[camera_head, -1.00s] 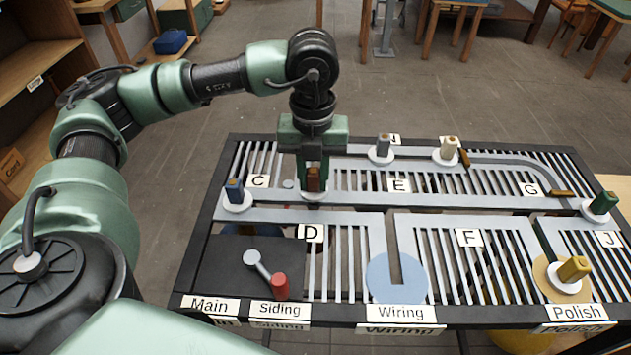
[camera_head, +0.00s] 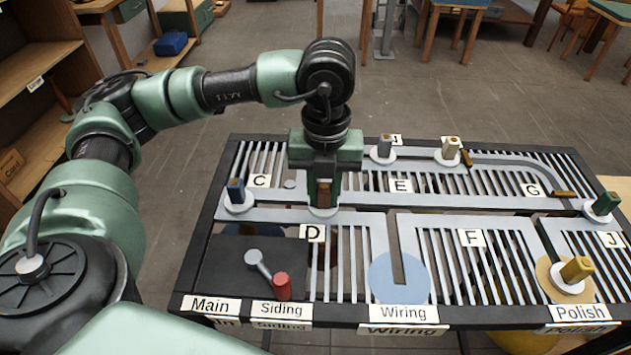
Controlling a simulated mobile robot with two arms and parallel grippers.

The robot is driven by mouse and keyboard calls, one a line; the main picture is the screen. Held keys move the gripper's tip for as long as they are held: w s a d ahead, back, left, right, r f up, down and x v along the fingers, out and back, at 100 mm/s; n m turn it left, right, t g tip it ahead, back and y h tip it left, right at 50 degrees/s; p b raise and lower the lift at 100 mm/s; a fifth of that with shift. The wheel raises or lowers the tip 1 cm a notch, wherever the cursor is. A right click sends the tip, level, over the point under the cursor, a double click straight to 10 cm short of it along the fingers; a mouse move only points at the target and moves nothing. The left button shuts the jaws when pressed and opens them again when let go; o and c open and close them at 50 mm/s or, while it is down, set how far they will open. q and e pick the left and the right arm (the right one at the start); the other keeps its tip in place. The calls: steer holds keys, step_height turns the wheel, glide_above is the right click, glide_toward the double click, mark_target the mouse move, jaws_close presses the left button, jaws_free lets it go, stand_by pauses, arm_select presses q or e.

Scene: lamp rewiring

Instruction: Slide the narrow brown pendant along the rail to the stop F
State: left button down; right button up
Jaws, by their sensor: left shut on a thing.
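My left gripper (camera_head: 324,190) points down and is shut on the narrow brown pendant (camera_head: 324,194). The pendant's white disc (camera_head: 322,211) rests at the rail (camera_head: 350,203), just above the D label. The gripper fingers hide part of the pendant. The stop label F (camera_head: 470,238) lies to the right and nearer the front, on the slatted part right of the Wiring slot. My right gripper is not in view.
Green (camera_head: 605,204) and yellow (camera_head: 576,269) ones stand at the right. A red-knobbed lever (camera_head: 283,287) is at front left.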

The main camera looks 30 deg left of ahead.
arm_select(q)
steer(key=w+d, duration=0.3)
steer(key=d, duration=0.1)
steer(key=w+d+b, duration=0.1)
steer(key=w+d, duration=0.2)
steer(key=d, duration=0.2)
steer(key=w+d, duration=0.3)
steer(key=d, duration=0.2)
steer(key=shift+d+f, duration=0.1)
steer(key=shift+d, duration=0.15)
steer(key=shift+w+d, duration=0.4)
steer(key=shift+d, duration=0.3)
steer(key=shift+w+d, duration=0.4)
steer(key=shift+d, duration=0.25)
steer(key=shift+w+d+b, duration=0.1)
steer(key=shift+w+d, duration=0.45)
steer(key=shift+d, duration=0.3)
steer(key=shift+w+d+b, duration=0.1)
steer(key=shift+w+d, duration=0.45)
steer(key=shift+d, duration=0.35)
steer(key=shift+w+d+b, duration=0.1)
steer(key=shift+w+d, duration=0.45)
steer(key=shift+d, duration=0.3)
steer(key=c, duration=1.1)
jaws_free()
step_height(320, 180, up, 8)
steer(key=shift+f+b, duration=0.1)
steer(key=shift+b, duration=0.75)
